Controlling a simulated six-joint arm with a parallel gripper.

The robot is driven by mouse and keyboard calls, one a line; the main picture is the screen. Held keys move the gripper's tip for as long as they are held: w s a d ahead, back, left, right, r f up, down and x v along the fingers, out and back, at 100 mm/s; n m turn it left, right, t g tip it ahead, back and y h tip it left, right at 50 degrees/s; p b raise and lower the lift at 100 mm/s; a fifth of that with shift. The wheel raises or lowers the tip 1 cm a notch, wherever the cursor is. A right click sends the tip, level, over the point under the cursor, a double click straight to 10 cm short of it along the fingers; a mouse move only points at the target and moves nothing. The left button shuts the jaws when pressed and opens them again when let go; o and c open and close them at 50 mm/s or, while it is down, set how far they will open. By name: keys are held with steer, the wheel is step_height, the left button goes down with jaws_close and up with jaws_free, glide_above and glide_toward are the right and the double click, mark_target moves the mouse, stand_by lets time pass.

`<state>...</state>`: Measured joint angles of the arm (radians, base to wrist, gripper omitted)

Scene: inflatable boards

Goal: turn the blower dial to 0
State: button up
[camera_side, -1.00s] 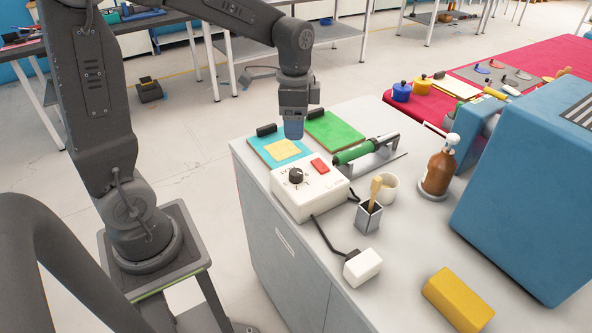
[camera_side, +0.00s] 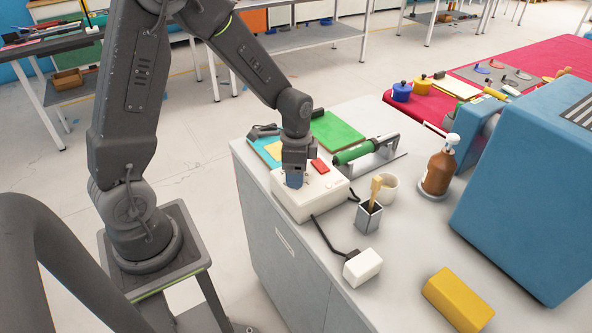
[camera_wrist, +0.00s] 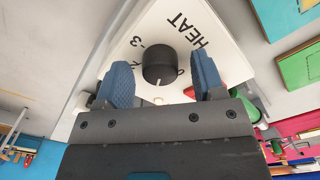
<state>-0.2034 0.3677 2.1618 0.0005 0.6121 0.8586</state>
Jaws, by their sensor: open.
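The white blower box (camera_side: 318,202) stands on the grey bench in the side view, and its top face (camera_wrist: 225,75) fills much of the wrist view. The black round dial (camera_wrist: 159,62) shows between my fingers in the wrist view, with a white pointer mark at its lower edge. The printed word HEAT, a 3 and a 0 show around it. My gripper (camera_wrist: 163,80) is open, one blue finger on each side of the dial, with gaps visible. In the side view my gripper (camera_side: 294,181) is low over the box and hides the dial.
A red switch (camera_side: 320,166) is on the box beside my gripper. A green-handled roller (camera_side: 352,154), a brush holder (camera_side: 368,217) and a brown bottle (camera_side: 438,172) stand to the right. A black cable leads to a white block (camera_side: 362,267). Green and teal boards lie behind.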

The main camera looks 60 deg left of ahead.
steer(key=shift+f, duration=0.15)
steer(key=shift+c, duration=0.3)
steer(key=c, duration=0.9)
steer(key=shift+o, duration=0.2)
steer(key=shift+n, duration=0.4)
steer(key=n, duration=1.1)
steer(key=o, duration=0.9)
